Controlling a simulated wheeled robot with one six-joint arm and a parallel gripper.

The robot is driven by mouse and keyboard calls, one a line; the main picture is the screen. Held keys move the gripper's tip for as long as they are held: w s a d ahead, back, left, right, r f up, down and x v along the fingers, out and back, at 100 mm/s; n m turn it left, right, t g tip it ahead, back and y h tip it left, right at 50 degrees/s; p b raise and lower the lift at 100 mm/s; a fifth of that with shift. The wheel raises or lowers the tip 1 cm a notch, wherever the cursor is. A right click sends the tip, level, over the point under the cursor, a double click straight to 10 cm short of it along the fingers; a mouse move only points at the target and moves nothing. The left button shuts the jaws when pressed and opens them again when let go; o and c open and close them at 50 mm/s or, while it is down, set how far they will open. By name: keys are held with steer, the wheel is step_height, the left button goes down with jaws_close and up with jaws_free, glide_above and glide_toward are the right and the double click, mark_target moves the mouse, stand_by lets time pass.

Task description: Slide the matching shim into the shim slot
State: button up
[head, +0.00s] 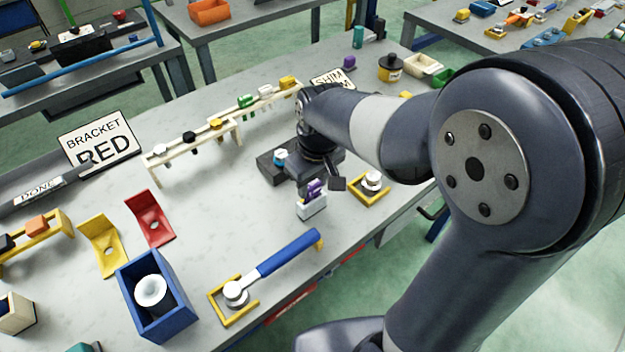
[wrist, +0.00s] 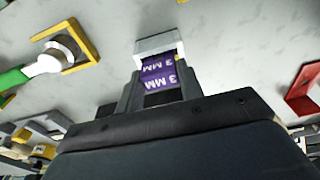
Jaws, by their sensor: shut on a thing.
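A purple shim (head: 315,187) is between the fingers of my gripper (head: 324,183), near the front middle of the bench. In the wrist view the shim (wrist: 158,75) shows white "3 MM" print and my gripper (wrist: 158,92) is shut on it. A small white-grey block (head: 312,207) is right below the shim, and it also shows beyond the fingertips in the wrist view (wrist: 158,44). I cannot tell whether the shim is inside the block or just against it. A sign reading "SHIM" (head: 328,79) at the back is partly hidden by my arm.
A blue-handled tool (head: 285,253) lies in front. A wooden rack (head: 190,145) stands behind. The bench left of the white block is clear.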

steer(key=shift+f+b, duration=0.65)
steer(key=shift+f, duration=0.3)
steer(key=o, duration=1.1)
steer(key=shift+c, duration=0.2)
steer(key=shift+o, duration=0.6)
steer(key=o, duration=0.5)
steer(key=shift+c, duration=0.2)
steer(key=shift+r, duration=0.15)
steer(key=shift+r+p, duration=3)
steer(key=shift+r, duration=0.4)
